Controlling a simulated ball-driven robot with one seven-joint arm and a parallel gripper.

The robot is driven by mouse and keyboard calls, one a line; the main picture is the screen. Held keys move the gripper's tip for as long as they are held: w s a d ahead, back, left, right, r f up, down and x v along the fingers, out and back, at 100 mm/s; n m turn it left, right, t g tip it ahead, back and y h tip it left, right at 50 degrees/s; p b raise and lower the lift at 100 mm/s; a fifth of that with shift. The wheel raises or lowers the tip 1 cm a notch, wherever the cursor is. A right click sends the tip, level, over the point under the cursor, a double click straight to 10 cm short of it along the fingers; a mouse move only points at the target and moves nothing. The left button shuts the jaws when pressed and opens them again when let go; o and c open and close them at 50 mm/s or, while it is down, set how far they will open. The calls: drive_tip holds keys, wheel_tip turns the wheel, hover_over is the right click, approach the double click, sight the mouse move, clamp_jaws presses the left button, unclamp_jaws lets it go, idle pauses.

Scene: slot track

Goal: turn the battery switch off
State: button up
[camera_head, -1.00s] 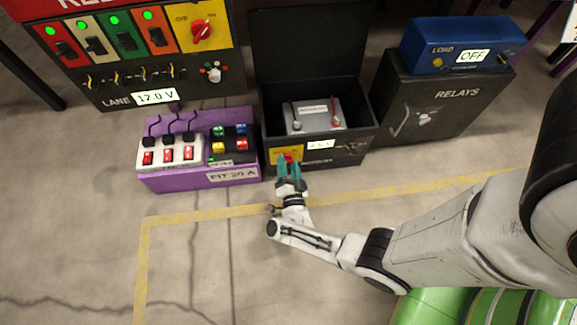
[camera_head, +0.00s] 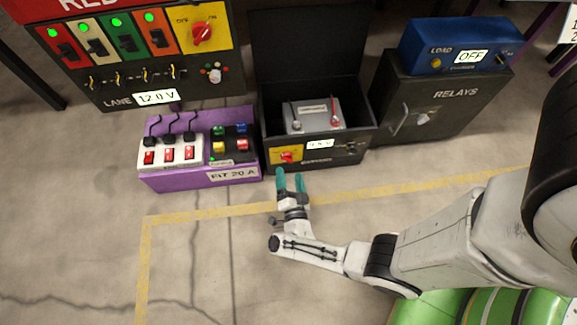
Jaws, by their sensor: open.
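The battery switch is a small red knob (camera_head: 287,157) on a yellow plate at the front left of the open black battery box (camera_head: 350,153). Its exact angle is too small to tell. The grey battery (camera_head: 313,115) sits inside the box, with a red terminal piece at its right. My gripper (camera_head: 291,178) is just in front of the knob, apart from it, with its teal fingers spread and nothing between them. A small white readout (camera_head: 320,144) on the box front is too blurred to read.
A purple fuse box (camera_head: 200,180) with red rocker switches stands left of the battery box. Behind it is the lane panel (camera_head: 150,98) reading 12.0 V, with a larger red knob (camera_head: 202,34). The relays cabinet (camera_head: 455,110) is at right. Floor in front is clear.

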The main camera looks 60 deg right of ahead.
drive_tip(key=v, duration=0.6)
drive_tip(key=shift+s+a, duration=0.15)
drive_tip(key=shift+a, duration=0.1)
